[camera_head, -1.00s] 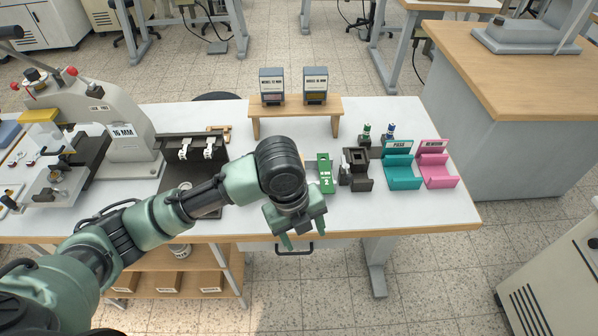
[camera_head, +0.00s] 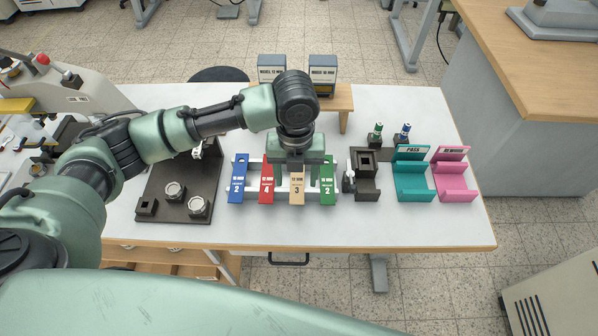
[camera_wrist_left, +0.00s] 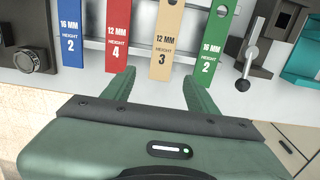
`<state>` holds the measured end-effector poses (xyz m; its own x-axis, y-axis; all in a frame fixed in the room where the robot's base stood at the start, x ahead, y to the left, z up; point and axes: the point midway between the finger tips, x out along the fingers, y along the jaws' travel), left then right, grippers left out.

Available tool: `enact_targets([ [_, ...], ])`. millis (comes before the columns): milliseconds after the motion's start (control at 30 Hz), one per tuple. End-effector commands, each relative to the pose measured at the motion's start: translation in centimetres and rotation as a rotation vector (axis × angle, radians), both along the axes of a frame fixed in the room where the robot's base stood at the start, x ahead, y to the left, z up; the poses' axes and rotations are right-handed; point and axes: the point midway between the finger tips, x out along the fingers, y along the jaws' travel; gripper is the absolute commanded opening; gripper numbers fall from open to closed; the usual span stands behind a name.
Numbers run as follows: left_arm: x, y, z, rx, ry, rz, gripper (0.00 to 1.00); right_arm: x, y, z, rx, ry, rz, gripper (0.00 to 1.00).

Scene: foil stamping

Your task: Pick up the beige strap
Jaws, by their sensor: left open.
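The beige strap (camera_head: 297,190) is marked 12 MM, height 3, and lies on a pale rack between the red strap (camera_head: 266,184) and the green strap (camera_head: 328,180). Its upper part is hidden by my left gripper in the head view. My left gripper (camera_head: 297,168) is over the rack, pointing down. In the left wrist view, its open, empty fingers (camera_wrist_left: 160,85) show with the beige strap (camera_wrist_left: 170,42) lying ahead of them, between their lines. My right gripper is not in view.
A blue strap (camera_head: 238,182) is at the rack's left end. A dark fixture (camera_head: 365,178) with a lever stands right of the rack, then teal (camera_head: 413,182) and pink (camera_head: 452,180) holders. A dark plate (camera_head: 180,205) with round parts is left. The table front is clear.

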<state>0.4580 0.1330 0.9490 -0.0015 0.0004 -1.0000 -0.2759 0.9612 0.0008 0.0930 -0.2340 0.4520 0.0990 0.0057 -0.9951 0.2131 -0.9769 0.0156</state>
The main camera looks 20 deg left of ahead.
Motion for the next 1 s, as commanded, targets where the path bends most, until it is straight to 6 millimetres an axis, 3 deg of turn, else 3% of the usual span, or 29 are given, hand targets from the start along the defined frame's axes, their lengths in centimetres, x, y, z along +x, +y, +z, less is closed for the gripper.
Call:
enact_targets([
  [167, 0.2, 0.0, -2.2, 0.001, 0.004, 0.001, 0.58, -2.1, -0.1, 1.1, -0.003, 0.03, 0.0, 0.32],
  [400, 0.3, 0.0, -5.1, 0.001, 0.0, 0.0, 0.58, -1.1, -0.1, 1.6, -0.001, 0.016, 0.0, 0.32],
  [600, 0.3, 0.0, -5.4, 0.0, -0.002, -0.001, 0.58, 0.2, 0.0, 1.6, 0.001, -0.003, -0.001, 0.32],
  [900, 0.3, 0.0, -5.4, 0.0, -0.001, 0.0, 0.58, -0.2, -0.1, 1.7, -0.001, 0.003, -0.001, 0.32],
  [1000, 0.3, 0.0, -5.5, -0.001, -0.001, 0.0, 0.33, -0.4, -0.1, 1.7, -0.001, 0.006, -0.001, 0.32],
])
